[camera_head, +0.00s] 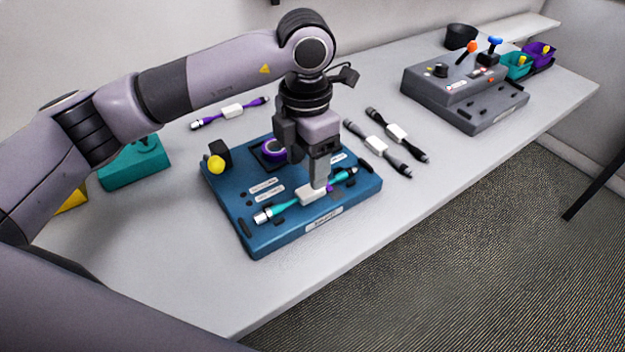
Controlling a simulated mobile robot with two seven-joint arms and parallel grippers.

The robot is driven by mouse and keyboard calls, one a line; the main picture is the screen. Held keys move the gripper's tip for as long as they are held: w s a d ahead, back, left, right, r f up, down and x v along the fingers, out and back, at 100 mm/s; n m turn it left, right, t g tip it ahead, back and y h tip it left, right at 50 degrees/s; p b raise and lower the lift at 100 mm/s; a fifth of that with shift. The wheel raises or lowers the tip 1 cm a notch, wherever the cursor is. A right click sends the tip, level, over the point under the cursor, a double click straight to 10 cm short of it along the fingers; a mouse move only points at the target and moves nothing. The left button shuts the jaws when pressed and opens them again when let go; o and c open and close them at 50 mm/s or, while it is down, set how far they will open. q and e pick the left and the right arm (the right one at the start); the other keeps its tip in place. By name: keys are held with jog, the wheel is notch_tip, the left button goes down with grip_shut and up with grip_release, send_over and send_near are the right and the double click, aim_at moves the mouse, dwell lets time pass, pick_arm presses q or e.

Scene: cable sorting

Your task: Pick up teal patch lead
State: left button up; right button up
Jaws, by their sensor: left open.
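The teal patch lead (275,211) lies along the front of the blue board (262,241). It has a white block (312,194) at its middle and a pale connector at its left end. My left gripper (321,185) points down over the lead, with its fingertips at the white block. The jaws are open; the finger nearer the camera hides part of the block, and I cannot tell whether it touches. My right gripper is not in view.
A purple lead (230,111) lies behind the board, and two dark grey leads (378,149) lie to its right. A grey control box (465,95) and small teal and purple bins (517,66) stand farther right. A teal block (134,166) is at left.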

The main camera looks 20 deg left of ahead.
aim_at(308, 190)
pick_arm(q)
notch_tip(308, 190, down, 6)
jog(key=shift+w+f+p, duration=0.1)
jog(key=shift+w+p, duration=0.05)
jog(key=shift+p, duration=0.5)
grip_shut()
